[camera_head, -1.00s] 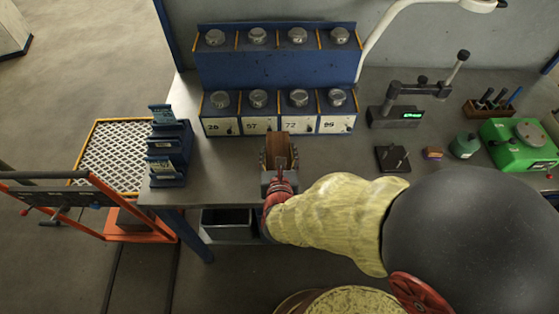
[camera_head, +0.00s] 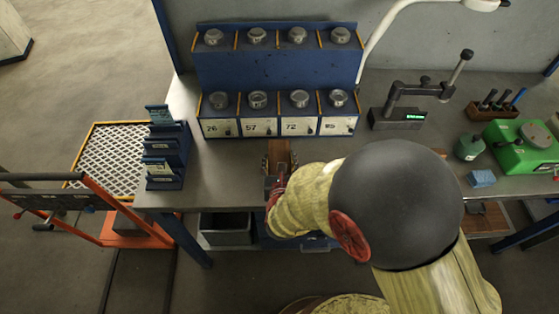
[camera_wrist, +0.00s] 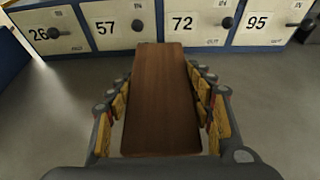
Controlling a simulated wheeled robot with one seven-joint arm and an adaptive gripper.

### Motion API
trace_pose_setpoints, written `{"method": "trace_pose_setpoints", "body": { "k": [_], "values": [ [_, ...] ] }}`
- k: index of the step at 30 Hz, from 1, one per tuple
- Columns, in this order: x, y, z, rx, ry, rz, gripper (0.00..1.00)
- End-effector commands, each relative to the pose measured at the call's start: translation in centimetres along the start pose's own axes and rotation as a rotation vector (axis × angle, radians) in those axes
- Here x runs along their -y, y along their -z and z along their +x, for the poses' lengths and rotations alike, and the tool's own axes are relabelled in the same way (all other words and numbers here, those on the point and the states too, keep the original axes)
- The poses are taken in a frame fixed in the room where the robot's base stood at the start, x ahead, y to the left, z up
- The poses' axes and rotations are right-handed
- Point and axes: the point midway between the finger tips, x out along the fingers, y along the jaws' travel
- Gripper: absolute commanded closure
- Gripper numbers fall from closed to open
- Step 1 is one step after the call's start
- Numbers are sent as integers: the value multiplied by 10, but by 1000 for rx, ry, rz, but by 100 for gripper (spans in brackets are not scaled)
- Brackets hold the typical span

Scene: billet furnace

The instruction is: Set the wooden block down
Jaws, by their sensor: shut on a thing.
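The wooden block (camera_wrist: 160,105) is long, brown and flat-faced. In the wrist view it lies lengthwise between the two yellow-padded fingers of my gripper (camera_wrist: 160,98), which are shut on its sides. Its far end points at the drawer fronts marked 57 and 72. In the head view the block (camera_head: 279,152) is over the grey workbench (camera_head: 225,165), near the front edge, with my gripper (camera_head: 278,172) around its near part. I cannot tell whether the block's underside touches the bench.
A blue drawer cabinet (camera_head: 278,70) with round metal pieces stands behind the block. A blue card rack (camera_head: 167,155) is on the left. A measuring stand (camera_head: 398,118), blue block (camera_head: 481,178) and green device (camera_head: 522,148) are on the right. Bare bench lies either side of the block.

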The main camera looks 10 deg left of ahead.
Motion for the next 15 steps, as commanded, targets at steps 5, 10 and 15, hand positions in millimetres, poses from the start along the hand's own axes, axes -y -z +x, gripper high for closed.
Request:
{"method": "trace_pose_setpoints", "body": {
  "k": [5,10,15],
  "values": [
    [0,3,1,-1,0,0,45],
    [0,3,1,-1,0,0,36],
    [0,3,1,-1,0,0,29]
  ]
}}
